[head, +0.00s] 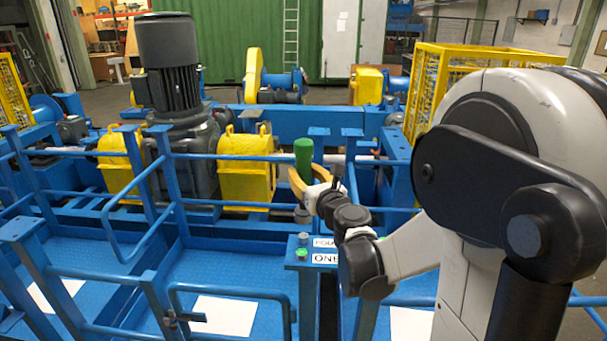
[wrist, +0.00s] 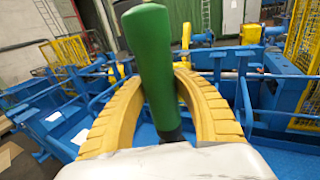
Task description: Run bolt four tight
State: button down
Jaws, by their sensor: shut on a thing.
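A tool with a green handle (head: 304,160) stands close to upright in my gripper (head: 298,183). The wrist view shows the green handle (wrist: 153,65) between the curved yellow fingers of my gripper (wrist: 160,105), which are shut on it. A dark shaft runs down from the handle, and its lower end is hidden in the wrist view. A blue post top (head: 302,265) below the gripper bears a partly covered label (head: 323,242) that seems to read FOUR and a label ONE (head: 325,258). A grey bolt-like piece (head: 303,239) sits beside the upper label, a green-topped one (head: 302,254) beside ONE.
Blue railings (head: 225,156) surround the platform close to the gripper. A dark motor (head: 170,70) and yellow housings (head: 246,165) stand behind at the left. A yellow mesh cage (head: 455,75) stands behind my arm at the right.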

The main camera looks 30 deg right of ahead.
jog(key=shift+f+b, duration=2.65)
jog(key=shift+f, duration=0.15)
jog(key=shift+f+b, duration=1.55)
jog(key=shift+b, duration=0.05)
jog(key=shift+s, duration=0.15)
jog(key=shift+r, duration=0.15)
jog(key=shift+r+p, duration=0.55)
jog(key=shift+p, duration=0.05)
jog(key=shift+r+p, duration=2.05)
jog(key=shift+r, duration=0.8)
